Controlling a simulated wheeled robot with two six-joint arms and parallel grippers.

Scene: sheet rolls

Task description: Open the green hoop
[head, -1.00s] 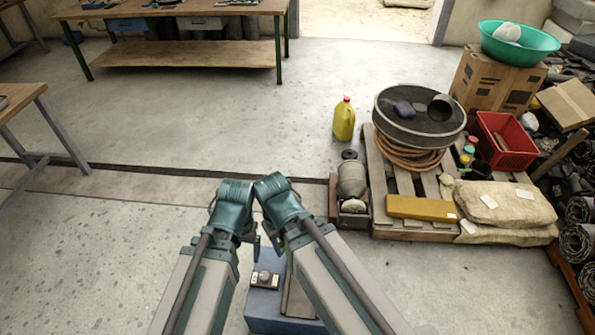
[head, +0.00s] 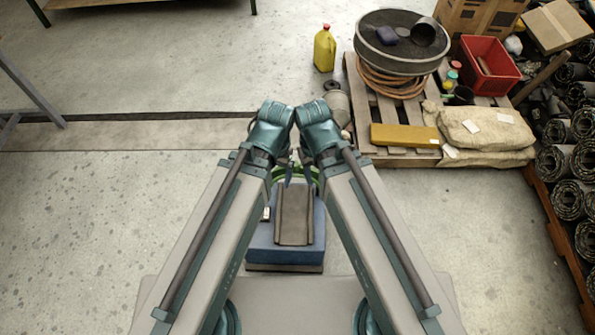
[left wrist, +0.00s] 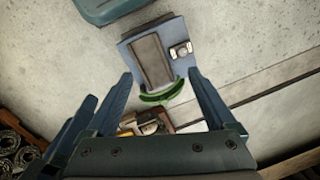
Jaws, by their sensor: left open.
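The green hoop (head: 296,171) shows as an arc at the far end of a blue box (head: 265,240), partly hidden by my arms. In the left wrist view the hoop (left wrist: 163,93) looks like a narrow green crescent at the box's edge; I cannot tell how far open it is. My left gripper (left wrist: 160,73) is open, its fingers on either side of the hoop in the picture, apart from it and with nothing between them. In the head view, my left gripper (head: 283,168) and right gripper (head: 312,168) point down near the hoop. The right jaws are mostly hidden.
A dark grooved plate (head: 295,215) lies on the blue box. Beyond stands a pallet (head: 408,100) with a drum (head: 395,45), a yellow bar (head: 405,135) and sacks (head: 485,130). A yellow jug (head: 324,50) is behind. Rolls (head: 555,160) line the right.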

